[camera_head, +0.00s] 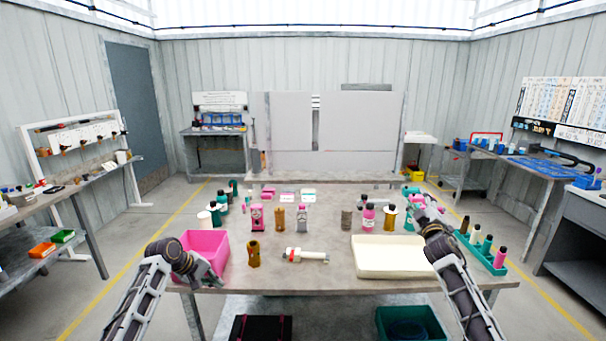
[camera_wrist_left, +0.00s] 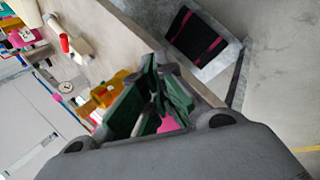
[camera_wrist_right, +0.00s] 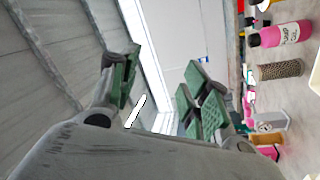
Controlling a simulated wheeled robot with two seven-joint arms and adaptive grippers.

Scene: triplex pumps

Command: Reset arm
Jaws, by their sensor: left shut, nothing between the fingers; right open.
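My left gripper (camera_head: 208,279) is at the front left of the table, by the front of the pink bin (camera_head: 210,243). In the left wrist view its green fingers (camera_wrist_left: 150,100) are closed together with nothing between them; a bit of pink shows behind them. My right gripper (camera_head: 424,203) is raised over the right part of the table, beyond the cream tray (camera_head: 395,270). In the right wrist view its green fingers (camera_wrist_right: 160,95) stand wide apart and empty.
A dark box (camera_head: 262,328) and a green bin (camera_head: 380,318) sit below. The front middle of the tabletop is mostly clear.

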